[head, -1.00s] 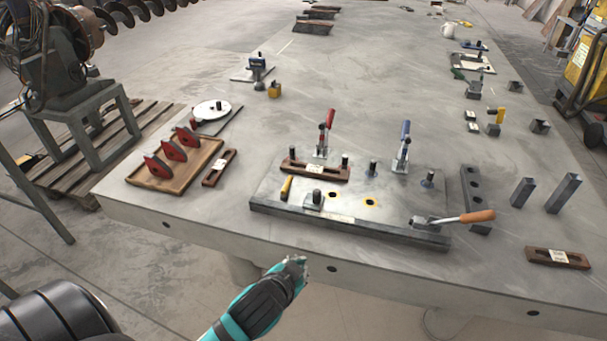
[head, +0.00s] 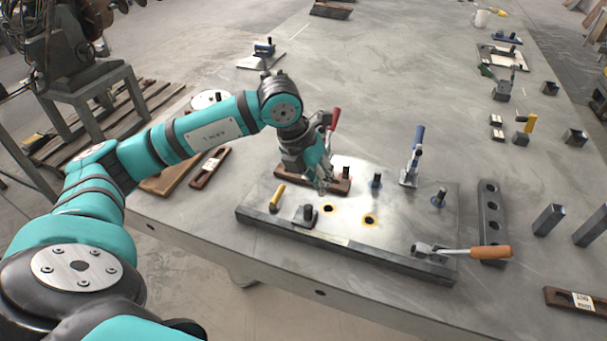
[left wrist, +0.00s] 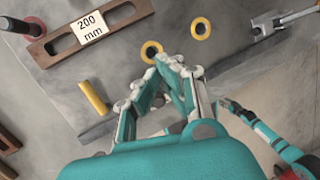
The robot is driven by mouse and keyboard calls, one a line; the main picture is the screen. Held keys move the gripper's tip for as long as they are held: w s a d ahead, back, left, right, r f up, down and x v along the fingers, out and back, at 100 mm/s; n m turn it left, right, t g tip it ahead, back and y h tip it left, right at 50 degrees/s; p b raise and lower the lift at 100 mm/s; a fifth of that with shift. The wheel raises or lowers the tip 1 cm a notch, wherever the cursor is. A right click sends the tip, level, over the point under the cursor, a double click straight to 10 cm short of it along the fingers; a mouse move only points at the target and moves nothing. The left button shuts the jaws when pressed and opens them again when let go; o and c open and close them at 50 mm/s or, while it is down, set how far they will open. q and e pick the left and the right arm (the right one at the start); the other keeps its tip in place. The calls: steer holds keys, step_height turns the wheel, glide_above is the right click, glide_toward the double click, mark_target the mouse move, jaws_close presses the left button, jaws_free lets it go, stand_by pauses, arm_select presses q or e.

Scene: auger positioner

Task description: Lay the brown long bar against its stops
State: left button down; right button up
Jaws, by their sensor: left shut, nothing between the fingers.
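A long brown slotted bar (head: 340,187) lies on the fixture plate (head: 400,215), along its back left side near dark knobbed pins. In the left wrist view this bar (left wrist: 62,47) has a white "200 mm" label. Its contact with the stops is hard to see. My left gripper (head: 322,187) is above the plate and hides part of the bar in the head view. In the left wrist view, the gripper's fingertips (left wrist: 180,66) are together and empty, beside the bar and near a yellow-ringed hole (left wrist: 151,51).
A yellow pin (head: 277,196), a dark block (head: 304,215) and an orange-handled lever (head: 470,251) are along the front. Other brown bars lie left (head: 210,168) and right (head: 575,300).

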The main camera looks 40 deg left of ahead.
mark_target(298, 188)
arm_select(q)
steer(key=a+r+n+y, duration=0.1)
steer(key=a+n+y, duration=0.15)
steer(key=a, duration=0.55)
steer(key=shift+m+y, duration=0.45)
steer(key=x, duration=0.7)
steer(key=shift+w+f+p, duration=0.3)
steer(key=shift+w+p, duration=0.05)
steer(key=shift+p, duration=0.05)
steer(key=shift+w+f, duration=0.15)
steer(key=shift+f, duration=0.55)
arm_select(e)
steer(key=shift+w+a+r, duration=0.1)
steer(key=shift+a+r, duration=0.1)
steer(key=shift+r, duration=0.15)
arm_select(q)
steer(key=shift+w+f+b, duration=0.15)
steer(key=shift+w+b, duration=0.3)
steer(key=shift+b, duration=0.05)
steer(key=shift+w+a, duration=0.15)
steer(key=shift+w, duration=0.2)
arm_select(e)
steer(key=shift+w+f, duration=0.15)
steer(key=shift+f, duration=0.45)
arm_select(q)
steer(key=shift+a+r, duration=0.1)
steer(key=shift+r, duration=0.2)
arm_select(e)
steer(key=shift+d+r, duration=0.1)
